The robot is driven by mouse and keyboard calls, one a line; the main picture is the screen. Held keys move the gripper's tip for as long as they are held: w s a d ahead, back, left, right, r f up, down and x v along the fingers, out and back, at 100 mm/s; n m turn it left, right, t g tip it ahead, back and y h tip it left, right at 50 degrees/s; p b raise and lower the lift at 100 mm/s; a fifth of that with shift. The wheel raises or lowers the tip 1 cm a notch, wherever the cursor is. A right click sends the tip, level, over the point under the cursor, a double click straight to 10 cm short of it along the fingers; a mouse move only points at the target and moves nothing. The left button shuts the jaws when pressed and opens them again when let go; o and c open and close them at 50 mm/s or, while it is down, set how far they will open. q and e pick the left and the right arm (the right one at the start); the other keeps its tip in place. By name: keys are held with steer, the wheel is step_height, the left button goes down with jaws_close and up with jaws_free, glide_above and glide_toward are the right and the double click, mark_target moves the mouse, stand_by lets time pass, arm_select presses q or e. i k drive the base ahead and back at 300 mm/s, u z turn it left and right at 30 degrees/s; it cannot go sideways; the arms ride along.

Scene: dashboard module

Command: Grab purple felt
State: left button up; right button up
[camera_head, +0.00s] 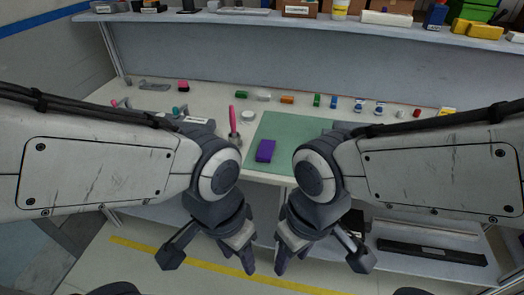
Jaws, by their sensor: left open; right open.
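The purple felt (265,151) is a small purple block lying on the green mat (290,130), near the mat's front left part. My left gripper (243,262) and my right gripper (284,258) hang in front of the table's front edge, nearer to me than the felt. Both are open, with nothing seen between their fingers, and they are apart from the felt. The felt shows in the gap between my two arms and is not covered.
A pink-handled tool (232,120) and a white round item (247,116) stand left of the mat. Several small coloured blocks line the table's back. A shelf (270,15) with boxes runs above. My arms hide parts of the table at both sides.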

mark_target(264, 153)
steer(key=z, duration=0.05)
steer(key=k, duration=0.5)
steer(key=u, duration=0.6)
steer(key=i, duration=1.5)
steer(key=z, duration=0.4)
